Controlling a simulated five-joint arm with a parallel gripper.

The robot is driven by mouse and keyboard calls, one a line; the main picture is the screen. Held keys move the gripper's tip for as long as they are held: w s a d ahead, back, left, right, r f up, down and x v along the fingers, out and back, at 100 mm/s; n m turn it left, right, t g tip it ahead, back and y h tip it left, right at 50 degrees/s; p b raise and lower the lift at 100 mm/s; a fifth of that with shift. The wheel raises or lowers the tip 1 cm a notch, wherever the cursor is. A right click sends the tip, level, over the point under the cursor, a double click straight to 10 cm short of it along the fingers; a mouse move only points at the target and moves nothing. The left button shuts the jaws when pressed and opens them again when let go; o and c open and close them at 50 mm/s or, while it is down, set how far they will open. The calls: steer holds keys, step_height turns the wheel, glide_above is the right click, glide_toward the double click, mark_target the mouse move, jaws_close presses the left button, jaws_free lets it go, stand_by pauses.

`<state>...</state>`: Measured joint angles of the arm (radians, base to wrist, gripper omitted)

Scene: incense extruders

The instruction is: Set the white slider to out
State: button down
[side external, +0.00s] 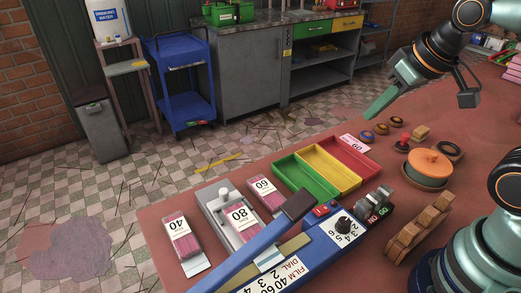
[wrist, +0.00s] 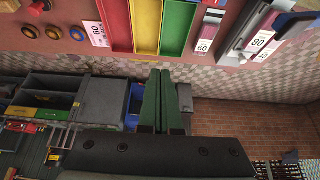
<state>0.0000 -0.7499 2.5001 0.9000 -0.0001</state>
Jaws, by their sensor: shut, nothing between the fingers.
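A white rounded knob (side external: 224,191), which looks like the white slider, stands on a grey frame (side external: 213,205) at the back-left of the table. In the wrist view the grey frame (wrist: 240,37) shows at the upper right, but the knob is not clear. My gripper (side external: 370,116) has green fingers, shut and empty, raised high over the table's back edge, well right of the knob and touching nothing. The fingers also show in the wrist view (wrist: 160,74).
A blue dial panel (side external: 325,245) with a long blue-handled lever (side external: 255,247) stands in front of the frame. Green, yellow and red trays (side external: 305,180) lie between frame and gripper. An orange-lidded pot (side external: 428,165) and wooden block (side external: 418,226) are to the right.

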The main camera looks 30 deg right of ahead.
steer(key=c, duration=1.2)
jaws_free()
steer(key=o, duration=0.5)
steer(key=shift+w+a+r, duration=0.1)
steer(key=shift+w+a, duration=0.05)
steer(key=shift+w, duration=0.05)
steer(key=n+g, duration=0.3)
steer(key=g, duration=0.3)
glide_above(224, 190)
step_height(224, 190, down, 6)
steer(key=f, duration=0.1)
step_height(224, 190, down, 11)
steer(key=shift+f, duration=0.1)
jaws_close()
